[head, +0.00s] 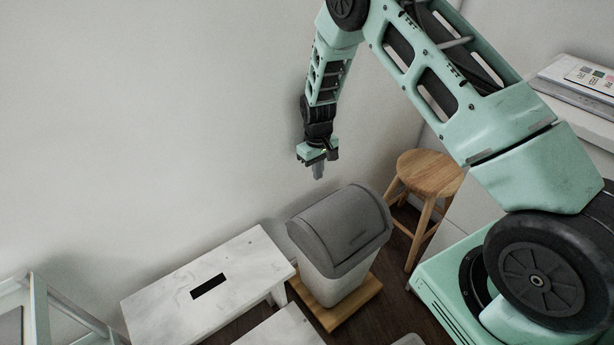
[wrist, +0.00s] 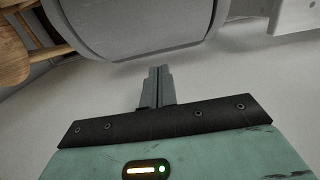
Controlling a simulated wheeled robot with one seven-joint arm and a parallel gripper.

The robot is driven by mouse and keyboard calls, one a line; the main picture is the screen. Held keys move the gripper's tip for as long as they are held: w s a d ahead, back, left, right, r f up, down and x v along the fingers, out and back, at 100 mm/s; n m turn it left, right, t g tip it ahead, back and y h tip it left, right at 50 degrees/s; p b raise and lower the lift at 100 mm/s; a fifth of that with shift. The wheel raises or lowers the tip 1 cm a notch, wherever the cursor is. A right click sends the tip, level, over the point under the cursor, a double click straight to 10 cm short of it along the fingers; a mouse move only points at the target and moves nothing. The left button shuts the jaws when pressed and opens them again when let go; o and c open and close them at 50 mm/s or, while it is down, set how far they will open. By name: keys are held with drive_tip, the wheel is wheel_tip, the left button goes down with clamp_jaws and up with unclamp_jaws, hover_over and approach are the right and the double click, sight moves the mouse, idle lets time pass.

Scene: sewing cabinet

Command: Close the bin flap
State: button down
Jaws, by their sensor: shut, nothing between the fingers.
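The bin (head: 335,288) has a pale body and a dark grey domed lid. Its bin flap (head: 343,222) is the curved grey panel in that lid, with a slot-like grip near its lower edge. I cannot tell for sure how far the flap is tilted. My gripper (head: 318,172) points down above and behind the bin, near the wall, apart from the lid. In the wrist view my gripper (wrist: 158,78) has its fingers together and empty. The grey bin lid (wrist: 130,28) fills the top of that view, just beyond the fingertips.
The bin stands on a wooden board (head: 368,292). A white step stool (head: 205,283) is close on its left. A round wooden stool (head: 430,172) stands to its right. The bare wall (head: 150,120) is behind. The space above the bin is free.

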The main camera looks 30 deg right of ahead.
drive_tip(key=f, duration=0.5)
drive_tip(key=f+b, duration=0.1)
drive_tip(key=f, duration=0.3)
drive_tip(key=shift+s+d+f, duration=0.1)
drive_tip(key=shift+s+f, duration=0.1)
drive_tip(key=shift+f, duration=0.15)
drive_tip(key=shift+s+f, duration=0.35)
drive_tip(key=shift+f, duration=0.2)
